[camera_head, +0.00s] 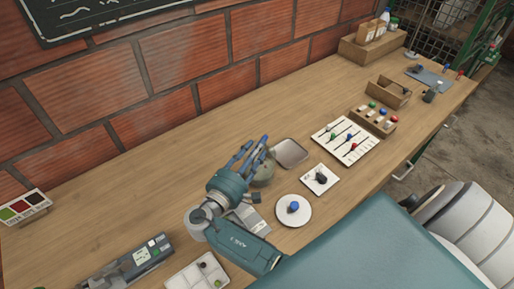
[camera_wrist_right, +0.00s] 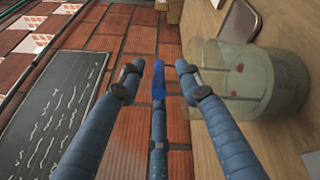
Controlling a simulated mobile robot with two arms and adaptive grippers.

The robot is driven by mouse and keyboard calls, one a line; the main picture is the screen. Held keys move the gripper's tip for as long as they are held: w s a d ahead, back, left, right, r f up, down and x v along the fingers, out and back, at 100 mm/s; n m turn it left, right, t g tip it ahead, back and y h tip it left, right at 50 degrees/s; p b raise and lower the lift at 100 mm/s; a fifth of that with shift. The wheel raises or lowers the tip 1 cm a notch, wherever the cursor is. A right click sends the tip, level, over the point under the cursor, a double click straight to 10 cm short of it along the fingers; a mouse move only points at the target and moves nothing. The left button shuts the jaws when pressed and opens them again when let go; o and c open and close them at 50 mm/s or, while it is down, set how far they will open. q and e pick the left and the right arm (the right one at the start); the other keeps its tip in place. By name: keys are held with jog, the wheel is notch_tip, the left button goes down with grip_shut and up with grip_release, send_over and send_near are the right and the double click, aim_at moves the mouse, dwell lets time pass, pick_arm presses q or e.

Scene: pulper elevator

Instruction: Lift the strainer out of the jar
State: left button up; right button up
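The jar (camera_head: 263,174) stands on the wooden table, partly hidden behind my right gripper (camera_head: 254,147). In the right wrist view the jar (camera_wrist_right: 285,85) is clear-walled and stands to the right of the fingers, with small red spots showing in it. I cannot make out the strainer clearly in either view. My right gripper (camera_wrist_right: 158,75) has its blue fingers spread apart beside the jar, with nothing clearly held between them. A brighter blue tip shows in the middle, seemingly part of the third finger. My left gripper is not in view.
A metal tray (camera_head: 290,153) lies just beyond the jar. A white plate (camera_head: 284,213) with a blue knob and a small white card (camera_head: 310,180) lie to the right. A grey device (camera_head: 128,265) and a white tray (camera_head: 180,282) are nearer. The table's left middle is clear.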

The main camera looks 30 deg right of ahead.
jog(key=shift+s+a, duration=0.1)
grip_shut()
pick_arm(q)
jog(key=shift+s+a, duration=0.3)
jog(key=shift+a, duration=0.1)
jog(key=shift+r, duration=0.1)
pick_arm(e)
jog(key=shift+r, duration=0.15)
